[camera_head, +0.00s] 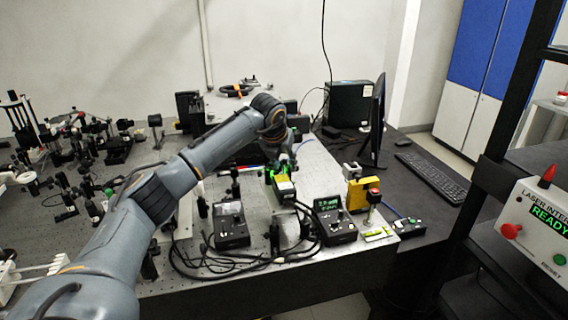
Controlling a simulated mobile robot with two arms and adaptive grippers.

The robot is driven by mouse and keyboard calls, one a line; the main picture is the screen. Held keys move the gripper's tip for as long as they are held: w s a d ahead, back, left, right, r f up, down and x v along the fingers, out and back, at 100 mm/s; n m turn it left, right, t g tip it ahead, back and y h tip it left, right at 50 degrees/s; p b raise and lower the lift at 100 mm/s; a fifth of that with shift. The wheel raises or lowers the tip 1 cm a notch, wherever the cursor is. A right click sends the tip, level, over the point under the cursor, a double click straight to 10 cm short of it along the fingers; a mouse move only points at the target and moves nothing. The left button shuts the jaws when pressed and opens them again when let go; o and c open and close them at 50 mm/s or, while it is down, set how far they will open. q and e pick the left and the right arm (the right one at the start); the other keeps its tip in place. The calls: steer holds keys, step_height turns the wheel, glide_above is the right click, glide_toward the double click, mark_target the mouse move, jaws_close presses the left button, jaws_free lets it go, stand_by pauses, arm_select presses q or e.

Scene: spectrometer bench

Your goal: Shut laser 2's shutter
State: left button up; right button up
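My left arm reaches in from the lower left over the optical bench, bends at its far end and points down. My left gripper (283,170) is small and dark there, close above a black device with a yellow top (285,189). I cannot tell whether it touches that device, or whether its fingers are open. A black control box (232,226) and a second control box with a lit green display (334,221) stand on the bench in front of it. No label naming laser 2 or its shutter is readable. My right gripper is not in view.
Black cables (200,262) loop along the front edge. Many optical mounts (118,146) crowd the left. A monitor (377,120), keyboard (434,177) and a laser interlock panel reading READY (535,222) are at right.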

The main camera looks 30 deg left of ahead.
arm_select(q)
steer(key=shift+r, duration=0.15)
steer(key=v, duration=1.2)
steer(key=shift+d+f, duration=0.1)
steer(key=shift+f, duration=0.1)
